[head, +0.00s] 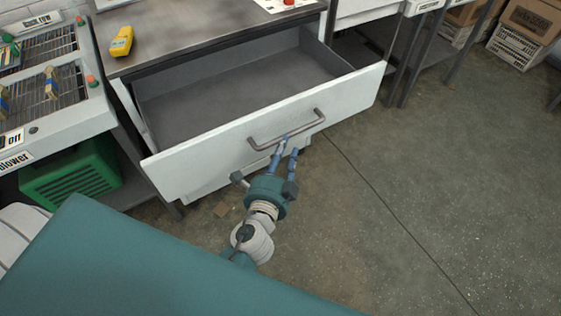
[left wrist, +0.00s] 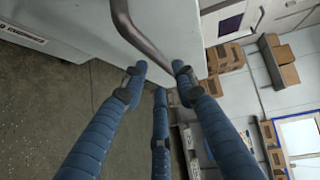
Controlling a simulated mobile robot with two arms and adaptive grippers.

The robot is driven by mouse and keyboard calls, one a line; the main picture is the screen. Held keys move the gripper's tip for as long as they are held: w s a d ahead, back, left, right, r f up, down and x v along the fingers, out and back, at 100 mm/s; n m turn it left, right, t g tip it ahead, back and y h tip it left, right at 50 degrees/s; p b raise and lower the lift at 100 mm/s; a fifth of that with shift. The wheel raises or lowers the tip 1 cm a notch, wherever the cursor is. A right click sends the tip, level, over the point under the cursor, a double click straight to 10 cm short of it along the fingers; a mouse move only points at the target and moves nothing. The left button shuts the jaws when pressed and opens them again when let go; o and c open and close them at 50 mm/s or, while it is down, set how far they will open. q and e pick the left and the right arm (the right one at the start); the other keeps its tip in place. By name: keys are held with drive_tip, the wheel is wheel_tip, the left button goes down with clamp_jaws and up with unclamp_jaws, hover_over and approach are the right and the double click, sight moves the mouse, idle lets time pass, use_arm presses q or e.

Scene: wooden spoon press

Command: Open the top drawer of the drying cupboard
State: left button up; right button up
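The top drawer (head: 185,172) of the drying cupboard is pulled well out, and its grey inside is empty. Its metal bar handle (head: 300,130) runs across the white front; in the left wrist view the handle (left wrist: 143,38) lies just beyond the fingertips. My left gripper (head: 289,145) is in front of the drawer, its blue fingers pointing at the handle. In the left wrist view its fingers (left wrist: 157,75) are spread apart with nothing between them. Whether a fingertip touches the handle I cannot tell. My right gripper is not in view.
A yellow device (head: 122,42) lies on the cupboard top (head: 185,30). Boxes (head: 525,30) stand at the back right. The floor (head: 430,190) at right is clear.

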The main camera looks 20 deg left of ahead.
use_arm(q)
drive_tip(key=s, duration=0.5)
drive_tip(key=shift+s+d+r, duration=0.15)
drive_tip(key=shift+d+r, duration=0.2)
drive_tip(key=shift+r, duration=0.05)
drive_tip(key=s+d+f+n+g+h+p, duration=0.15)
drive_tip(key=s+f+g+p, duration=0.3)
drive_tip(key=f, duration=0.65)
drive_tip(key=s+d+f+n+g+h+p, duration=0.1)
drive_tip(key=s+f+n+g+p, duration=0.4)
drive_tip(key=f, duration=0.6)
drive_tip(key=s+a+f+n+g+p, duration=0.2)
drive_tip(key=s+a+f+p, duration=0.15)
drive_tip(key=s, duration=0.55)
drive_tip(key=s+a+f+n+g+p, duration=0.25)
drive_tip(key=s+f, duration=0.25)
drive_tip(key=s, duration=0.5)
drive_tip(key=s+a+f+n+g+p, duration=0.1)
drive_tip(key=s+a+f+p, duration=0.2)
drive_tip(key=s, duration=0.6)
wheel_tip(320, 180, down, 6)
drive_tip(key=b, duration=0.6)
drive_tip(key=shift+s+a+f+n+y, duration=0.15)
drive_tip(key=shift+s+a+n+y, duration=0.05)
drive_tip(key=shift+s+n+y, duration=0.2)
